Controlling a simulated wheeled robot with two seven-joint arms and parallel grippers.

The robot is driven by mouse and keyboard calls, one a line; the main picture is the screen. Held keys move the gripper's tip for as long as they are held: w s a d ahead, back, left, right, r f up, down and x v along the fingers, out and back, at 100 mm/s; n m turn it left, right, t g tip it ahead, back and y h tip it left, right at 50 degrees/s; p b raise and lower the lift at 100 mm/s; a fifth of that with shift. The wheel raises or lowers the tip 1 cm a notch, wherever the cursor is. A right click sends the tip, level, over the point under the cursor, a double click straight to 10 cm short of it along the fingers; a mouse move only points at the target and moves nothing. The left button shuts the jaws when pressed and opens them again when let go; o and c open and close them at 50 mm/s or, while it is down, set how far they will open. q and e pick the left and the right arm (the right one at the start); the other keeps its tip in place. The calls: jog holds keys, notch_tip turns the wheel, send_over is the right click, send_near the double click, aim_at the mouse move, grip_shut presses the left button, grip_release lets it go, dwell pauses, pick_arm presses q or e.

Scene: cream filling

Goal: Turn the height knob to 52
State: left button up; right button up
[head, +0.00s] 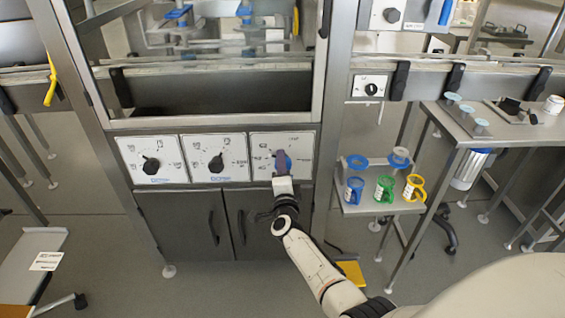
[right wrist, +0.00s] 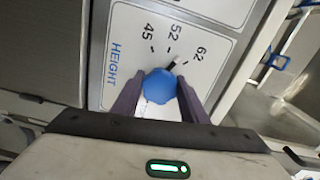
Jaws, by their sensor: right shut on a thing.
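The height knob (right wrist: 160,86) is blue, on a white panel (right wrist: 118,93) marked HEIGHT with the numbers 45, 52 and 62. Its dark pointer lies between the 52 and 62 marks, seemingly nearer 62. In the head view, the knob (head: 287,163) is on the rightmost of three dial panels and is partly hidden by my right gripper (head: 279,160). In the right wrist view, the two dark fingers of my right gripper (right wrist: 158,92) are closed on the knob, one on each side. My left gripper is not in view.
Two black-knobbed dials (head: 151,165) (head: 216,163) sit left of the height panel. Cabinet doors (head: 180,225) are below. At right, a small shelf (head: 376,207) holds colored cups, beside a metal table (head: 470,136). A glazed machine window is above the panels.

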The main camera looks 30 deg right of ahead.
jog(key=shift+n+p, duration=0.35)
jog(key=shift+n, duration=0.85)
jog(key=shift+f+n, duration=0.1)
jog(key=shift+n, duration=0.7)
jog(key=o, duration=1)
jog(key=shift+o, duration=0.2)
